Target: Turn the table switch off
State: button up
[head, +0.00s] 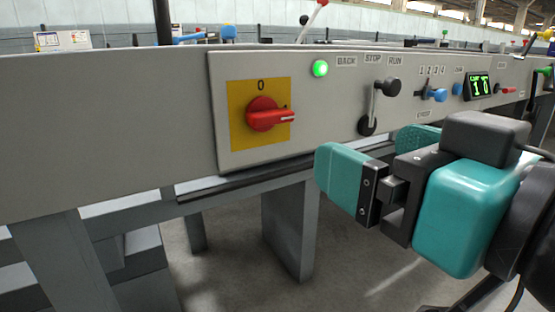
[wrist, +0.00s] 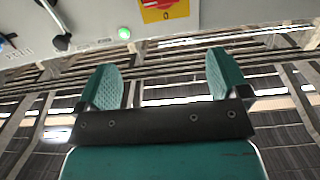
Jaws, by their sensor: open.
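The table switch is a red rotary knob (head: 265,115) on a yellow plate (head: 283,88) marked 0, on the grey panel. Its pointer end lies to the right, away from the 0 at the top. In the wrist view the yellow plate (wrist: 178,13) shows at the top edge, with part of the red knob cut off by the frame. My gripper (head: 372,165) is to the right of the switch and in front of the panel, a little lower than the knob. Its two teal fingers (wrist: 163,80) are apart, with nothing between them, and do not touch the switch.
A green lamp (head: 320,68) is lit right of the switch. A black-knobbed lever (head: 374,105) stands under BACK, STOP and RUN labels. Farther right are a blue selector (head: 437,95), a green display (head: 480,86) and a small red handle (head: 505,90). The panel front before the switch is clear.

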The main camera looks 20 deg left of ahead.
jog(key=p, duration=1.9)
send_near(276, 114)
jog(key=x, duration=0.9)
jog(key=shift+w+a+r, duration=0.15)
jog(key=shift+w+a, duration=0.05)
jog(key=shift+a, duration=0.05)
jog(key=shift+w+a, duration=0.25)
jog(key=shift+a, duration=0.05)
jog(key=shift+f, duration=0.2)
jog(key=c, duration=0.9)
